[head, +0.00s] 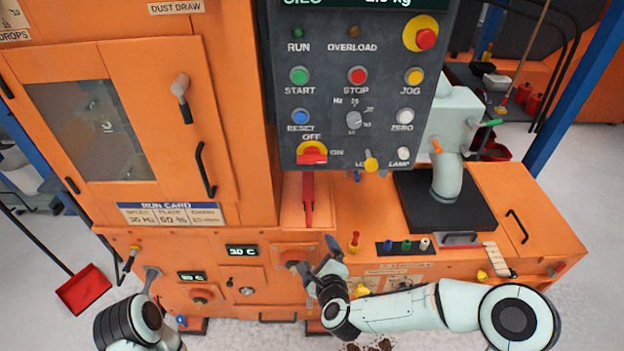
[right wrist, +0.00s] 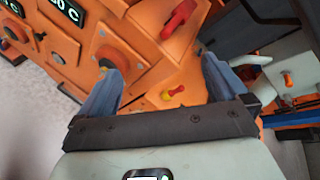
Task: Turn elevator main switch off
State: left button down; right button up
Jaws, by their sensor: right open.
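The main switch (head: 312,155) is a red handle on a yellow plate at the bottom left of the dark control panel (head: 330,105). OFF is printed above it and ON to its right. The handle lies roughly level; I cannot tell surely which mark it points to. My right gripper (head: 318,258) is below the panel, in front of the lower orange cabinet, apart from the switch. In the right wrist view the right gripper (right wrist: 160,88) is open with nothing between its fingers. My left arm shows at the bottom left, but its gripper is out of view.
A red emergency button (head: 426,39) is at the panel's upper right. A small red and yellow piece (head: 354,242) stands on the ledge; several coloured items lie right of it. Free air lies before the panel.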

notch_tip(320, 180, up, 8)
jog(key=w+m+t, duration=0.2)
jog(key=m, duration=0.2)
jog(key=m+t+h+b, duration=0.2)
jog(key=m+t+h, duration=0.1)
jog(key=m, duration=0.5)
send_near(312, 162)
pick_arm(q)
jog(key=s+p, duration=0.1)
jog(key=p, duration=0.1)
jog(key=shift+f+p, duration=0.3)
pick_arm(e)
jog(key=w, duration=0.9)
jog(key=shift+w+r, duration=0.1)
jog(key=shift+w, duration=0.1)
jog(key=c, duration=1)
